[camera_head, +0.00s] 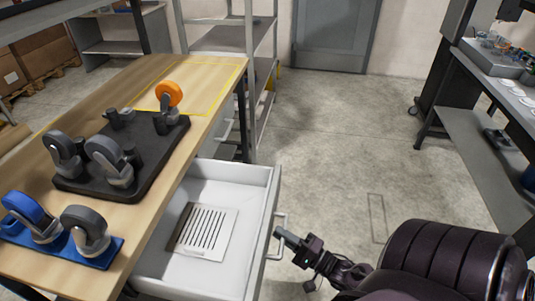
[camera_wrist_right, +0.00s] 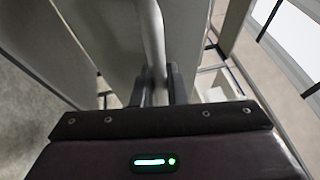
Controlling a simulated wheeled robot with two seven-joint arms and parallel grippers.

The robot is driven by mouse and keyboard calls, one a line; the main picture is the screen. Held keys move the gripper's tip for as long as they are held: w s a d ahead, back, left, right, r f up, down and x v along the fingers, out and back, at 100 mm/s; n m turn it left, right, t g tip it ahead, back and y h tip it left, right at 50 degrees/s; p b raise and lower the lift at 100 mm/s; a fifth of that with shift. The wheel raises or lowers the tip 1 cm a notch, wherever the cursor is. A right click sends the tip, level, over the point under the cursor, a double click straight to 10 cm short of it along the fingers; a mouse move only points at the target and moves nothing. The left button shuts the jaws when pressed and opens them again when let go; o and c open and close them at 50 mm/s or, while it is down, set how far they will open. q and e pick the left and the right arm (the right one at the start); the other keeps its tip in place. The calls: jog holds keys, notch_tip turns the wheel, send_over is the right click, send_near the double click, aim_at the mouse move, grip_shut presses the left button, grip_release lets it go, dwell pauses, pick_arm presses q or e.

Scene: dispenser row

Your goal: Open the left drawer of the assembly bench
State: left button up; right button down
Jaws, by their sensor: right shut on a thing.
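A white drawer (camera_head: 268,180) stands pulled well out from the right side of the wooden assembly bench (camera_head: 150,215). Inside it lies a light slotted plate (camera_head: 225,232). Its front carries a pale bar handle (camera_head: 284,217). My right gripper (camera_head: 281,234) is shut on this handle from the right. In the right wrist view the handle (camera_wrist_right: 152,40) runs down between the two dark fingers (camera_wrist_right: 155,88), beside the grey drawer front (camera_wrist_right: 105,40). My left gripper is not in view.
A second, shut drawer (camera_head: 224,128) is farther along the bench. On top stand a black tray (camera_head: 150,150) and a blue tray (camera_head: 75,250) with caster wheels, plus an orange wheel (camera_head: 168,94). Open floor (camera_head: 340,150) lies right of the bench; another workbench (camera_head: 465,115) stands at far right.

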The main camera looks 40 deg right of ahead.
jog(key=shift+s+d, duration=0.35)
jog(key=shift+s, duration=0.1)
jog(key=c, duration=1.5)
grip_release()
jog(key=shift+o, duration=0.2)
jog(key=b+v, duration=0.1)
jog(key=v, duration=0.6)
jog(key=shift+s, duration=0.4)
jog(key=shift+d+f, duration=0.1)
jog(key=shift+f, duration=0.05)
